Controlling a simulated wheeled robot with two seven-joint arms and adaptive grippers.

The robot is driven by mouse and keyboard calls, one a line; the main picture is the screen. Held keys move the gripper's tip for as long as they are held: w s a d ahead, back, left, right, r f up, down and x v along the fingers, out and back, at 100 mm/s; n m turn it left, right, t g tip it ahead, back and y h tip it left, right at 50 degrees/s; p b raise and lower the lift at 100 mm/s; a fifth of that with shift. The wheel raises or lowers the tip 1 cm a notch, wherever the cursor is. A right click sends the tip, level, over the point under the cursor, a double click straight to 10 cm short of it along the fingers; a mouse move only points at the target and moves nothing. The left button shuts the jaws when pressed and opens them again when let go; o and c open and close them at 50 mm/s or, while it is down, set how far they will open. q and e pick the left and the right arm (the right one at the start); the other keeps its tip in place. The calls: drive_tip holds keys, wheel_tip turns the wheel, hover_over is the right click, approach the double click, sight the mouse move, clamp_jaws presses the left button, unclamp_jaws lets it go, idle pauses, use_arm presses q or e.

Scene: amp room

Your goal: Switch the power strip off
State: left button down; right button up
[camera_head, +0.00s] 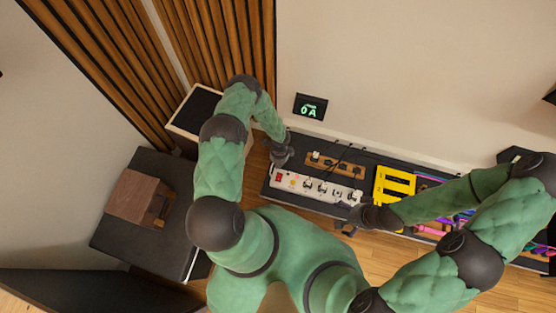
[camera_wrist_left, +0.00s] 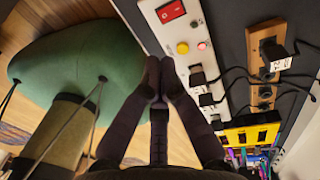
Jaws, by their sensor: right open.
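The white power strip (camera_head: 300,184) lies on a dark bench, with several plugs along its right part. Its red rocker switch (camera_head: 278,178) is at the left end. In the left wrist view the switch (camera_wrist_left: 170,11) is at the top, with a yellow button (camera_wrist_left: 183,47) and small red light (camera_wrist_left: 202,45) below it. My left gripper (camera_head: 281,158) is above the strip's left end, near the switch. In the left wrist view its fingertips (camera_wrist_left: 160,66) are together with nothing between them; contact with the strip cannot be told. My right gripper (camera_head: 350,224) is open by the bench's front edge.
A wooden strip with black plugs (camera_head: 335,164) lies behind the power strip, with cables running between. A yellow rack (camera_head: 394,186) is to the right. A dark table with a wooden box (camera_head: 140,197) stands left.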

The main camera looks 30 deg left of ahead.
sight(277, 179)
use_arm(q)
drive_tip(key=f+b, duration=0.2)
drive_tip(key=f, duration=0.2)
drive_tip(key=s+f+b, duration=0.1)
drive_tip(key=f+b, duration=0.1)
drive_tip(key=f, duration=0.3)
drive_tip(key=f+b, duration=0.2)
drive_tip(key=f, duration=0.2)
drive_tip(key=shift+s+d+f, duration=0.2)
drive_tip(key=shift+s+f, duration=0.15)
drive_tip(key=shift+f, duration=0.05)
drive_tip(key=shift+p, duration=0.65)
drive_tip(key=shift+a, duration=0.1)
drive_tip(key=shift+f, duration=0.2)
drive_tip(key=shift+w, duration=0.1)
drive_tip(key=shift+w+a+r+b, duration=0.1)
drive_tip(key=shift+w+r+b, duration=0.2)
drive_tip(key=shift+w+b, duration=0.45)
drive_tip(key=shift+s, duration=0.15)
